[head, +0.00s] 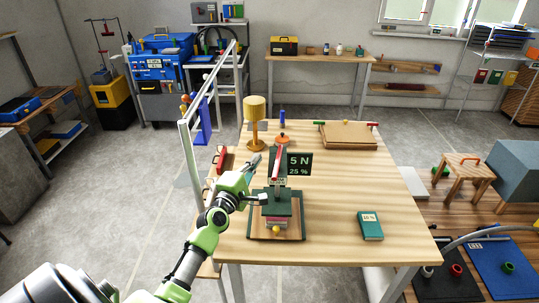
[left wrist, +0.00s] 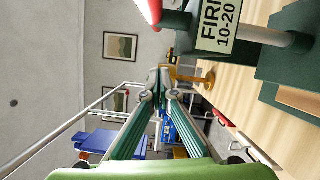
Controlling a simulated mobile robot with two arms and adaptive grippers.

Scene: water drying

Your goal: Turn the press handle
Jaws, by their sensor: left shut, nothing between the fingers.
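The press (head: 283,206) stands on a wooden board on the table, dark green with a red handle (head: 276,162) rising from its top. A dark sign (head: 299,164) beside the handle reads 5 N, 25 %. My left gripper (head: 255,161) is shut and empty, just left of the press and its handle, with no visible contact. In the left wrist view its fingers (left wrist: 166,80) meet at the tips. There the press shows at the upper right with a label plate (left wrist: 219,27) reading FIRM 10-20, and a red handle part (left wrist: 149,10) at the top edge. My right gripper is out of view.
A teal book (head: 370,226) lies right of the press on the wooden table (head: 335,190). A yellow lamp-like stand (head: 255,122), an orange-based blue tool (head: 283,130) and a brown board (head: 347,136) stand behind. A white frame (head: 190,150) rises along the left edge. The table's right side is mostly clear.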

